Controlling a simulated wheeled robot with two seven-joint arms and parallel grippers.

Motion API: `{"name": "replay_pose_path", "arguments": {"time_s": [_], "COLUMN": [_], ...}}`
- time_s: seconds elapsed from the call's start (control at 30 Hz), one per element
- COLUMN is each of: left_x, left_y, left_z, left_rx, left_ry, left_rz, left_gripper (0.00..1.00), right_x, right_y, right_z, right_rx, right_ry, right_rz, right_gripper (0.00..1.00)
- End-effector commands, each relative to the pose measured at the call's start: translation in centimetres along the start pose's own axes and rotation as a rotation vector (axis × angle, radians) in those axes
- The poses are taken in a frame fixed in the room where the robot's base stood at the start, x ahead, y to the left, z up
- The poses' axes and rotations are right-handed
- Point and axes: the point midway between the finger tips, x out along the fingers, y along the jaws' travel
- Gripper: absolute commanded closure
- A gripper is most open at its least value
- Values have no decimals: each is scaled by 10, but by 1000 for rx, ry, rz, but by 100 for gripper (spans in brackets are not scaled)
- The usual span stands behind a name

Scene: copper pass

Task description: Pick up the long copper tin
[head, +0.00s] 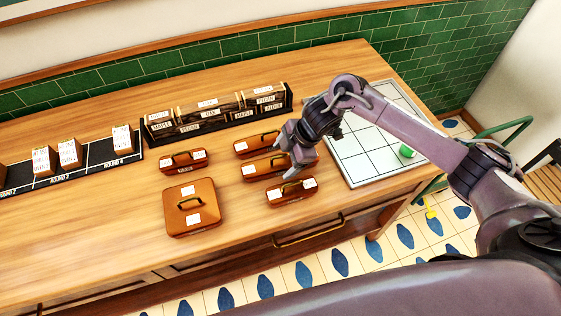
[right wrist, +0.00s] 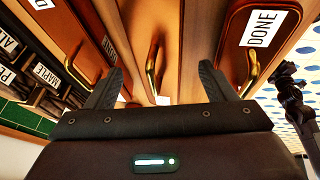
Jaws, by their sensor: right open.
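The long copper tin (head: 258,169) looks like the middle of three orange-brown handled tins in a column on the wooden counter, with white labels. My right gripper (head: 298,164) is over its right part in the head view and hides some of it. In the right wrist view the gripper (right wrist: 158,88) is open and empty. A brass handle (right wrist: 153,66) on a copper tin (right wrist: 178,50) shows between its fingers, beyond the tips. I cannot tell how high the fingers are above it.
A similar tin lies behind (head: 243,148) and another in front (head: 277,198), both close by. A small tin (head: 170,164) and a large square tin (head: 178,213) stand left. A dark rack (head: 147,132) is behind. A gridded white board (head: 358,163) lies right.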

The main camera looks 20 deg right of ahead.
Motion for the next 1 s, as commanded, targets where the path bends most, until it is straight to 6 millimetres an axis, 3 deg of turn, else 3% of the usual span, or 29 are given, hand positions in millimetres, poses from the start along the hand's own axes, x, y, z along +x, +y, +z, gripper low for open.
{"name": "replay_pose_path", "arguments": {"time_s": [0.03, 0.2, 0.43, 0.93, 1.0], "left_x": [-8, -8, -8, -8, -8], "left_y": [-2, -13, -19, -13, -12], "left_z": [0, 2, 1, -1, -1], "left_rx": [0, 1, -3, -3, -3], "left_ry": [-1, -3, -3, -1, 0], "left_rz": [-3, -16, -24, -17, -15], "left_gripper": [64, 64, 64, 64, 64], "right_x": [5, 24, 26, 26, 25], "right_y": [0, 0, 0, 0, 1], "right_z": [-3, -1, 0, 0, -1], "right_rx": [2, 0, -1, -1, -1], "right_ry": [2, 1, 0, 1, 2], "right_rz": [-4, 0, 1, 1, 3], "right_gripper": [23, 23, 23, 87, 89]}}
